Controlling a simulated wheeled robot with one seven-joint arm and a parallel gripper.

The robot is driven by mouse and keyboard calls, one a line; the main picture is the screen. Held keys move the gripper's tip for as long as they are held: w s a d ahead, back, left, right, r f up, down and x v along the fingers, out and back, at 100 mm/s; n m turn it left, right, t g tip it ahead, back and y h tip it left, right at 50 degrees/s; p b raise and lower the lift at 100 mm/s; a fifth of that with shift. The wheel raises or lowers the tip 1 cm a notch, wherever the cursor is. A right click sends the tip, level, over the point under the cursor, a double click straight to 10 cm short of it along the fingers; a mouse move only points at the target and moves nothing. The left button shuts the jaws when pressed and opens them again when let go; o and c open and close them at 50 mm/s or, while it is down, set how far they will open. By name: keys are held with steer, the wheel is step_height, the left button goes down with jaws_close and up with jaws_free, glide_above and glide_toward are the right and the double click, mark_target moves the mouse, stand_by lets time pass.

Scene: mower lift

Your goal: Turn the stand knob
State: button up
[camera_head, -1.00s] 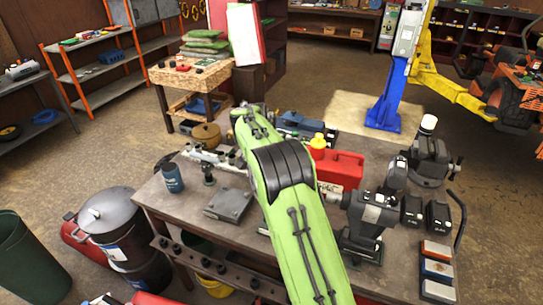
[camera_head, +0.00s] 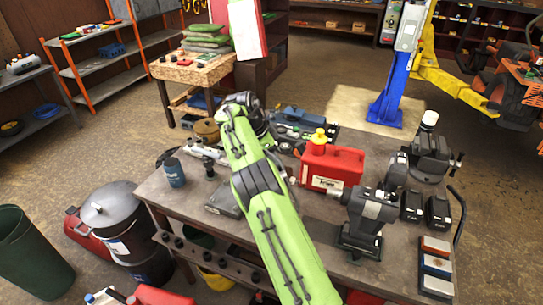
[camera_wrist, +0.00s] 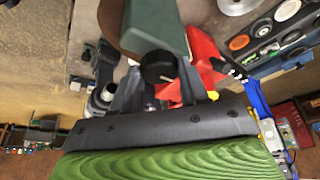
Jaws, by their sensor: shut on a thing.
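In the wrist view my gripper (camera_wrist: 158,90) has its two dark fingers on either side of a round black knob (camera_wrist: 158,67) and is shut on it. The knob sits at the end of a dark grey-green block (camera_wrist: 151,25), with a brown rounded thing (camera_wrist: 118,32) beside it. In the head view my green arm reaches over the workbench (camera_head: 300,225). My gripper and the knob are hidden behind the arm there. How far the knob is turned cannot be told.
A red jerry can (camera_head: 333,167) stands right of my arm, with a dark bench machine (camera_head: 365,222) farther right. A blue can (camera_head: 174,172) stands at the bench's left edge. A lidded drum (camera_head: 110,212) is on the floor at left.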

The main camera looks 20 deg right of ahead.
stand_by(0.4)
steer(key=o, duration=1)
steer(key=shift+r, duration=0.1)
steer(key=shift+a+r, duration=0.2)
steer(key=shift+r, duration=0.3)
steer(key=a, duration=1.2)
